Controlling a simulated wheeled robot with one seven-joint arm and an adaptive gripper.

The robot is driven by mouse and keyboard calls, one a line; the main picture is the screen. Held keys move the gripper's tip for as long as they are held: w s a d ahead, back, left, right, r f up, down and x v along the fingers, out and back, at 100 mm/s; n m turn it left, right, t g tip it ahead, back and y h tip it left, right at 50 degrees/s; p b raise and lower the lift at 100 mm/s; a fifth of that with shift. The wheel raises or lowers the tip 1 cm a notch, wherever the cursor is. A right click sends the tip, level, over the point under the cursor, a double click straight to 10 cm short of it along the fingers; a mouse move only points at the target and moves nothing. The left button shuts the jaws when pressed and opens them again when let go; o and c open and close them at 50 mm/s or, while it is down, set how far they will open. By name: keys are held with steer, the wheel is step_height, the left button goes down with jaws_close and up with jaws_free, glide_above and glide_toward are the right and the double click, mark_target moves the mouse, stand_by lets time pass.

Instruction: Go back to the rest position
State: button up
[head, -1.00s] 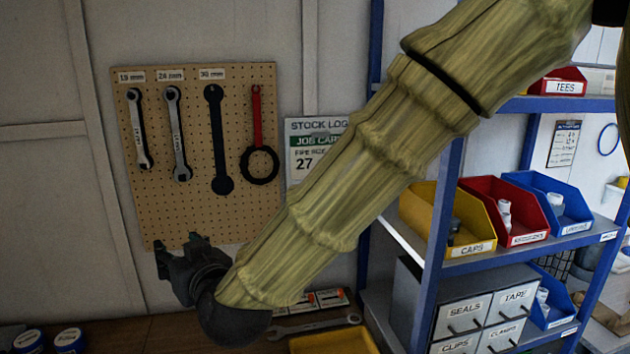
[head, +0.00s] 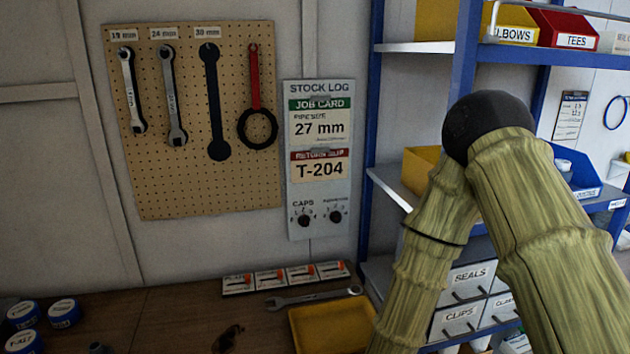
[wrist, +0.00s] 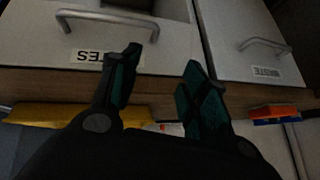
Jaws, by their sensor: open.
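My gripper (wrist: 155,90) shows in the wrist view with its two dark, green-padded fingers spread apart and nothing between them. It points toward pale drawer fronts (wrist: 150,35) with metal handles, one of them with a label seen upside down. In the head view my arm is folded, with its elbow high in front of the blue shelf rack (head: 465,60). The gripper itself is out of sight in the head view, below the frame or hidden behind the arm.
A wooden bench (head: 150,310) carries a yellow tray (head: 335,325), a loose wrench (head: 310,297) and blue-lidded tins (head: 63,312). A pegboard (head: 200,190) with tools and a stock log panel (head: 320,220) are on the wall. Bins and labelled drawers (head: 460,318) fill the rack.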

steer(key=s+d+f+m+g+h+b, duration=0.2)
steer(key=s+d+f+g+h+b, duration=0.2)
steer(key=s+d+f, duration=1.7)
steer(key=s+f+g, duration=0.1)
steer(key=s+g, duration=0.1)
steer(key=s, duration=0.1)
steer(key=shift+d+f+m+b, duration=0.3)
steer(key=shift+f+b, duration=0.05)
steer(key=shift+b, duration=0.05)
